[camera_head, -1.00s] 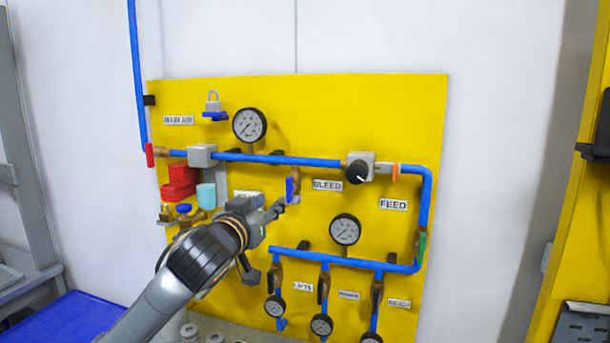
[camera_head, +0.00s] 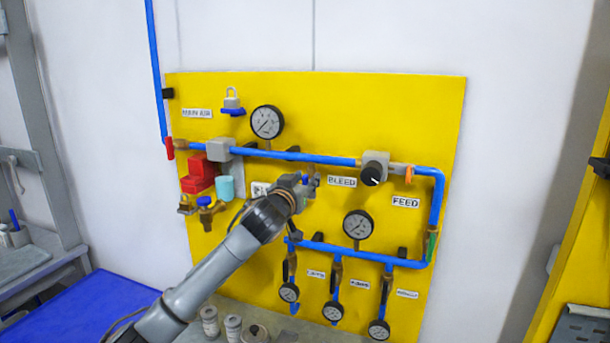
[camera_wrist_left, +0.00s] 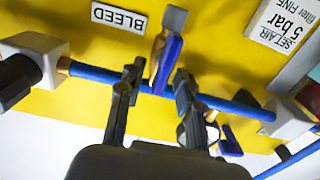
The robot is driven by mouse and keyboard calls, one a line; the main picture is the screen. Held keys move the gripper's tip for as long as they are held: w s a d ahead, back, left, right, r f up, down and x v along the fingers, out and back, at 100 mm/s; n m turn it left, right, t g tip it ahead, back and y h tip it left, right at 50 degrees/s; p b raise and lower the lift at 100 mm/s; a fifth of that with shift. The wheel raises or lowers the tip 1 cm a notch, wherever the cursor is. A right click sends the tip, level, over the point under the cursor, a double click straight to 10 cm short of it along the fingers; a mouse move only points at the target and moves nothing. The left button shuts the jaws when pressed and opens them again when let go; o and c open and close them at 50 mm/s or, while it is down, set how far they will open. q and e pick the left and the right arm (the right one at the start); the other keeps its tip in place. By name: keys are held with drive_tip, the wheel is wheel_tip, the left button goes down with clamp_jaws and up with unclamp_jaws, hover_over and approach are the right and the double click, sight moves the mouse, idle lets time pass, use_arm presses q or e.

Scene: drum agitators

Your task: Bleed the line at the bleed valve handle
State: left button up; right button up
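The bleed valve handle is a blue lever with a grey end, beside the BLEED label (camera_head: 342,181) on the yellow panel. In the head view my left gripper (camera_head: 308,184) is in front of it and hides most of it. In the left wrist view, the blue handle (camera_wrist_left: 166,62) stands between the two fingers of my left gripper (camera_wrist_left: 157,80). The fingers are open, one on each side, with gaps visible. The blue pipe (camera_wrist_left: 95,73) runs behind the fingers. My right gripper is not in view.
A black knob (camera_head: 372,175) is right of the handle, and a pressure gauge (camera_head: 358,224) lies below right. The yellow panel (camera_head: 420,110) is bare at the upper right.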

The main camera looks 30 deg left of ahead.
use_arm(q)
drive_tip(key=shift+w+f, duration=0.1)
clamp_jaws()
idle(0.4)
drive_tip(key=m, duration=0.6)
drive_tip(key=d+f+m, duration=0.1)
drive_tip(key=m, duration=0.5)
drive_tip(key=d+f+m, duration=0.1)
drive_tip(key=m, duration=0.4)
drive_tip(key=shift+w+m, duration=0.2)
drive_tip(key=shift+m, duration=0.2)
idle(0.3)
